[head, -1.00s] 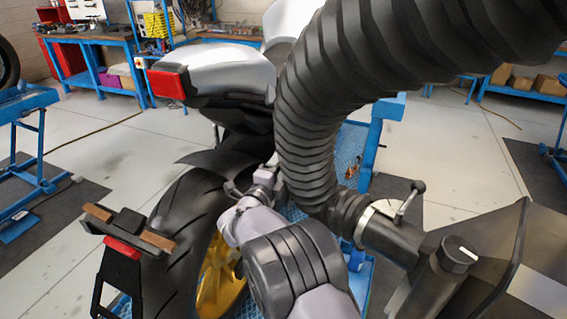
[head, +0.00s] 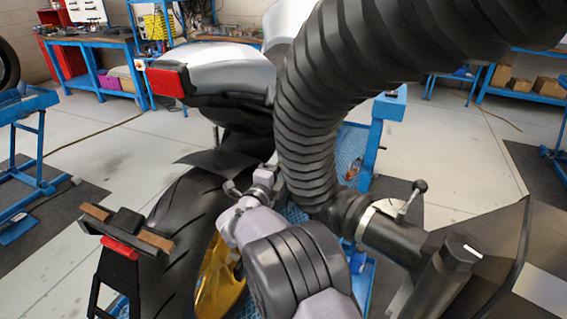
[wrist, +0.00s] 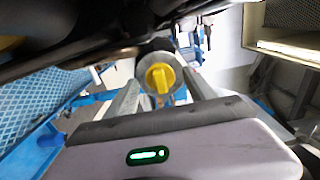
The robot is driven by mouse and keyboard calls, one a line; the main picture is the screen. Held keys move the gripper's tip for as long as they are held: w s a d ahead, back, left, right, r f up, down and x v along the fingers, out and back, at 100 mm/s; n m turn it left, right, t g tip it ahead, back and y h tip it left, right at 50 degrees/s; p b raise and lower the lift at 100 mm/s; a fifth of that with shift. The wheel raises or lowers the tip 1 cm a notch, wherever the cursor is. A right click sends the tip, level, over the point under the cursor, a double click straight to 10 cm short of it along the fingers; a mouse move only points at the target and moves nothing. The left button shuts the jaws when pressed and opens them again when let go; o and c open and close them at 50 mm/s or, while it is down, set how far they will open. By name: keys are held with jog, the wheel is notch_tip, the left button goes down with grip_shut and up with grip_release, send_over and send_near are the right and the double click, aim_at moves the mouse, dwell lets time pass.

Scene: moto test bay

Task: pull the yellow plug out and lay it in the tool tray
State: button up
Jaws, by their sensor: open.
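The yellow plug (wrist: 160,77) shows in the wrist view, seated in the end of a round grey pipe (wrist: 146,62) under dark motorcycle parts. My gripper (wrist: 160,90) is open, with one pale finger to the left of the plug and one to the right. I cannot tell whether the fingertips reach past the plug's grip. In the head view my gripper (head: 266,173) is beside the rear of the motorcycle (head: 215,75), partly hidden by my arm, and the plug is not visible. I cannot make out the tool tray for certain in either view.
A thick black ribbed hose (head: 310,120) arches close on the right of my arm. The rear tyre (head: 180,225) and plate holder (head: 125,228) stand to the left. Blue lift framing (head: 377,125) stands behind the hose. A pale open shelf or box (wrist: 290,45) is at the wrist view's upper right.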

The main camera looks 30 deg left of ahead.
grip_shut()
jog(key=s, duration=0.6)
jog(key=shift+d, duration=0.35)
dwell(0.9)
jog(key=shift+r, duration=0.15)
